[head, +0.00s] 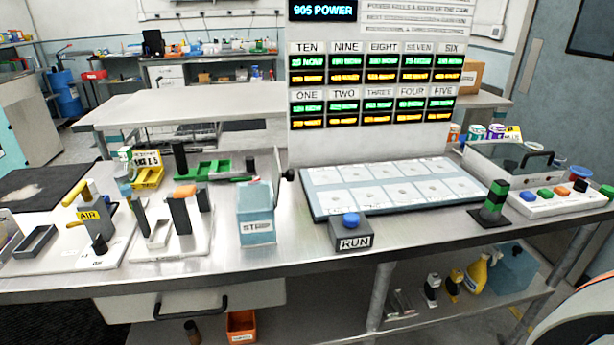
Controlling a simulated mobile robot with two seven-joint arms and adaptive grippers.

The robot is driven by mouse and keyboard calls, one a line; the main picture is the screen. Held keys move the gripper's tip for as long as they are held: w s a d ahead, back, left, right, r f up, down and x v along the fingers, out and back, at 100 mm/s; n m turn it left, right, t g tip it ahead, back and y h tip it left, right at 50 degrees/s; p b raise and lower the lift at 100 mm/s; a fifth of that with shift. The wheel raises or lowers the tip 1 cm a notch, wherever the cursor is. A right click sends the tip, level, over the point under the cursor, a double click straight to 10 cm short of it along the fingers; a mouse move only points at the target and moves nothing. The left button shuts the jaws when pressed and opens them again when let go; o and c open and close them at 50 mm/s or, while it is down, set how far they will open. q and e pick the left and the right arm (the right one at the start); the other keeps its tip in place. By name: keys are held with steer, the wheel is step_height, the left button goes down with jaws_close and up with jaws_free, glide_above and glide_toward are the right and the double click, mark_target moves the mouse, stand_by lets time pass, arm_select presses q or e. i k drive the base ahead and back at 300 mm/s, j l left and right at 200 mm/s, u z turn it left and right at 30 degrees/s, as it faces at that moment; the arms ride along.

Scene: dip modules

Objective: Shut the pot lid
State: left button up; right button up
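A light blue pot (256,218) with a white label, which seems to read STRIP, stands near the front edge of the steel bench, left of centre. A thin grey panel (277,178), apparently its lid, stands upright at the pot's back right, with a black knob (288,175) at its side. The lid looks open; its hinge and the pot's inside are hard to make out. Neither of my grippers is in the head view, and nothing touches the pot or lid.
A RUN box (352,241) with a blue button stands right of the pot. Behind it lies a blue-edged panel (318,205) of white cards. White fixtures (185,240) with upright blocks stand left. A clear-sided box (480,158) with a black handle is far right.

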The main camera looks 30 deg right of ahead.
mark_target(276, 175)
steer(key=k+l, duration=0.15)
steer(key=l, duration=0.2)
steer(key=k+l, duration=0.15)
steer(key=l, duration=0.25)
steer(key=k+l, duration=0.1)
steer(key=l, duration=0.25)
steer(key=j, duration=0.3)
steer(key=i+j, duration=0.1)
steer(key=j, duration=0.2)
